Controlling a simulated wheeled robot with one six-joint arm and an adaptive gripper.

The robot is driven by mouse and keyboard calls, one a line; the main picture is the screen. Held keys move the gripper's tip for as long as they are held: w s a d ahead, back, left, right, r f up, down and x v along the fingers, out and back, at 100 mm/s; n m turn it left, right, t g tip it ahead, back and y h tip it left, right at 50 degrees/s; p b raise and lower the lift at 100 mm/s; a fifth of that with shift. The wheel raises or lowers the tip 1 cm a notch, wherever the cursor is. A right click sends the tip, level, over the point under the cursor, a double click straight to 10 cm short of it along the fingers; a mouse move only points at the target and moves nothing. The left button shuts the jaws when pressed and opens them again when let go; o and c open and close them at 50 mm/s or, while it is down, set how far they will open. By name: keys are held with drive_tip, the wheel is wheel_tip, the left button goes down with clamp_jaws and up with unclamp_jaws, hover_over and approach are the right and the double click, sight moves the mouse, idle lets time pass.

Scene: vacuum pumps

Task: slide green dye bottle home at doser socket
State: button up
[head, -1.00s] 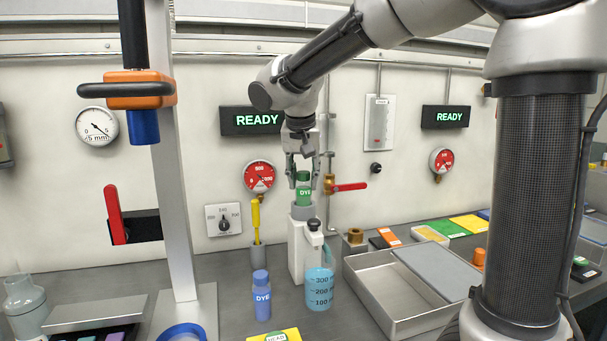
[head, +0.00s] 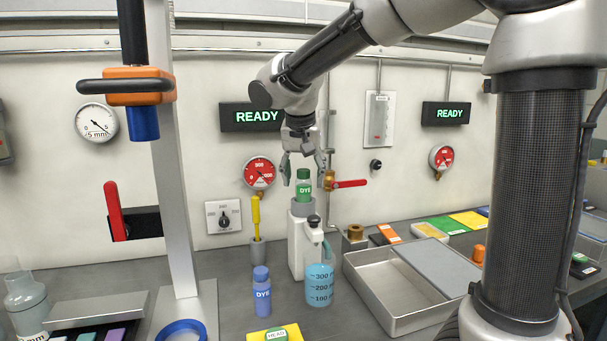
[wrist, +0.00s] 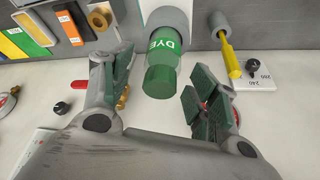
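The green dye bottle (head: 303,186) stands upright in the grey doser socket (head: 302,208) on top of the white doser body (head: 297,246). It also shows in the wrist view (wrist: 163,58), its base end inside the grey ring (wrist: 168,18). My gripper (head: 304,170) is open above the bottle, its fingers spread to either side. In the wrist view my gripper (wrist: 160,90) has a finger on each side, both clear of the bottle. How deep the bottle sits inside the socket is hidden.
A blue dye bottle (head: 262,292) and a blue-filled beaker (head: 319,286) stand in front of the doser. A yellow-handled tool (head: 256,216) is in a holder to its left. A red-handled valve (head: 348,185) and a metal tray (head: 391,318) are to its right.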

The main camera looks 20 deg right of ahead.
drive_tip(key=shift+r, duration=0.1)
drive_tip(key=v, duration=1.2)
